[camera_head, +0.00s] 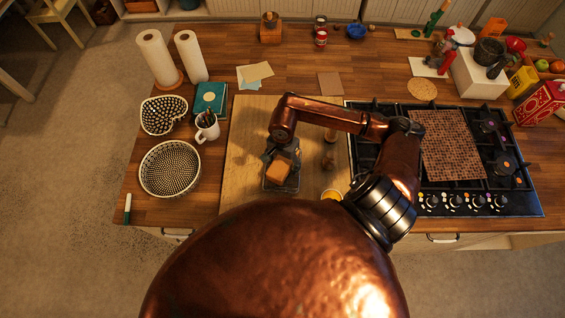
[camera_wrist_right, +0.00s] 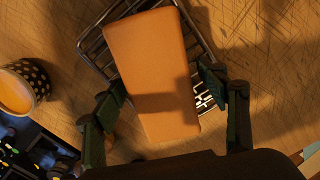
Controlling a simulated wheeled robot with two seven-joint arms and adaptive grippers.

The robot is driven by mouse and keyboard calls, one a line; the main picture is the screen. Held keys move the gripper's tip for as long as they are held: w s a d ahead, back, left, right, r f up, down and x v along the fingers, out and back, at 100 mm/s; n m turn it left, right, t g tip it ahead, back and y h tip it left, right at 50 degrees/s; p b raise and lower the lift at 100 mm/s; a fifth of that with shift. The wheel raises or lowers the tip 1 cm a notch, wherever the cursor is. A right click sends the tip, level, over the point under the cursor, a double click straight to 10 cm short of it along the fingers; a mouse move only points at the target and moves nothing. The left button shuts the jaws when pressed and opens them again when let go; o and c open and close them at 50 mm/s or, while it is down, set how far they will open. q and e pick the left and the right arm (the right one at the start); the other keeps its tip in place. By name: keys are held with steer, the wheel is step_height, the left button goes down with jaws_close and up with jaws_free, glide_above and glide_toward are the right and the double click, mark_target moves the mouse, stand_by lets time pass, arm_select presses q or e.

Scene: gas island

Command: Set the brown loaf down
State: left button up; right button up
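The brown loaf (camera_head: 279,169) is a plain orange-brown block on a small dark wire rack (camera_head: 283,187) on the wooden board. In the right wrist view the loaf (camera_wrist_right: 152,70) lies over the rack (camera_wrist_right: 93,48), slightly tilted in the picture. My right gripper (camera_wrist_right: 165,90) has its fingers spread on either side of the loaf. A small gap shows between the right finger and the loaf; the left finger is close to its edge, and contact there is unclear. In the head view my right gripper (camera_head: 281,150) is just above the loaf. My left gripper is not in view.
The hob (camera_head: 510,195) is right of the board (camera_head: 245,135). A dotted cup (camera_wrist_right: 22,85) of orange stuff stands near the rack. A patterned bowl (camera_head: 170,168), a mug (camera_head: 207,128) and a teal book (camera_head: 211,98) stand to the left. The board's left part is clear.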

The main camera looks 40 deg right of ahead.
mark_target(283, 162)
steer(key=shift+r, duration=0.15)
steer(key=shift+w+d+r, duration=0.1)
steer(key=shift+r, duration=0.25)
step_height(283, 162, up, 11)
steer(key=b, duration=0.3)
steer(key=shift+r, duration=0.15)
